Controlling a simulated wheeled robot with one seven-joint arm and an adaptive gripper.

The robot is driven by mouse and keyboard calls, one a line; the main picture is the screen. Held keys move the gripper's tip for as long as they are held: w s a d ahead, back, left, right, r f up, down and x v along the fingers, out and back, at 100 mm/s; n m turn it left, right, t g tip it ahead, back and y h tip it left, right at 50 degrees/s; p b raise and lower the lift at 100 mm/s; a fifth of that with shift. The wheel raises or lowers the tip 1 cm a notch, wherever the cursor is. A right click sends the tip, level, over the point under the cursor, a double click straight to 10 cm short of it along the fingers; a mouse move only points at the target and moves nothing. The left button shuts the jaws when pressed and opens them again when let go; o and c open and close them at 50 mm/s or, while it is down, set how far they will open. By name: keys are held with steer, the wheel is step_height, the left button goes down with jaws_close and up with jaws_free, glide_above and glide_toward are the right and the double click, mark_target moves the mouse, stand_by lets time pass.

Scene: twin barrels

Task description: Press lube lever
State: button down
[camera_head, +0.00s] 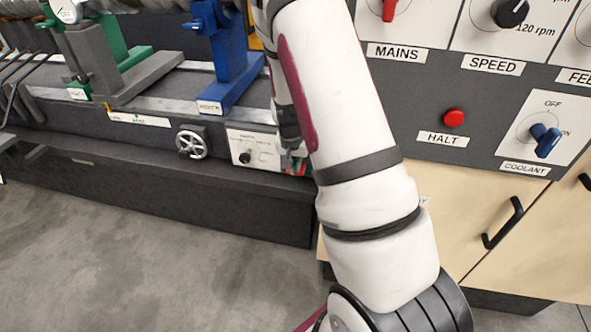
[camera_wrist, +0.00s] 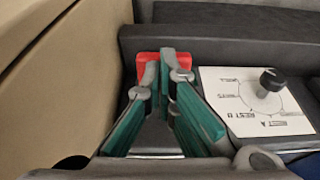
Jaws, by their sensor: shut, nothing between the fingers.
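A red piece (camera_wrist: 149,66), which may be the lube lever, shows just beyond my fingertips in the wrist view. No label for it is readable, and the fingers cover part of it. It also shows as a small red patch beside my arm in the head view (camera_head: 302,169). My gripper (camera_wrist: 167,58) has teal fingers, shut with nothing between them. The tips overlap the red piece in the picture; I cannot tell whether they touch it. In the head view my arm hides most of the gripper.
A white dial plate (camera_wrist: 262,100) with a black knob lies right of my fingers. A tan panel (camera_wrist: 70,65) rises close on the left. A handwheel (camera_head: 192,142) is farther left. The control panel holds a red HALT button (camera_head: 454,118) and blue COOLANT knob (camera_head: 546,141).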

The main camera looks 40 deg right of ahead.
steer(key=s+a+r, duration=0.3)
steer(key=a+r, duration=0.1)
steer(key=r, duration=0.4)
steer(key=shift+s+a+r+p, duration=0.15)
steer(key=shift+s+a+p, duration=0.15)
steer(key=shift+s+a, duration=0.05)
stand_by(0.3)
steer(key=s+a+r+n+t+y+p, duration=0.1)
steer(key=s+a+r+n, duration=0.1)
steer(key=s+a+r, duration=0.35)
steer(key=s+a+r+n+y+p, duration=0.1)
steer(key=s+a+r+n, duration=0.2)
steer(key=a+r, duration=0.55)
steer(key=s+a+r+n+p, duration=0.1)
steer(key=s+a+r+n, duration=0.1)
steer(key=s+r, duration=0.4)
steer(key=s+a+r+n+t+p, duration=0.1)
steer(key=s+a+r+n, duration=0.1)
steer(key=s+r, duration=0.4)
steer(key=s+n, duration=0.1)
steer(key=s, duration=0.3)
steer(key=shift+s+r+y, duration=0.15)
steer(key=shift+s+y, duration=0.05)
steer(key=shift+y, duration=0.1)
steer(key=c, duration=2.4)
jaws_free()
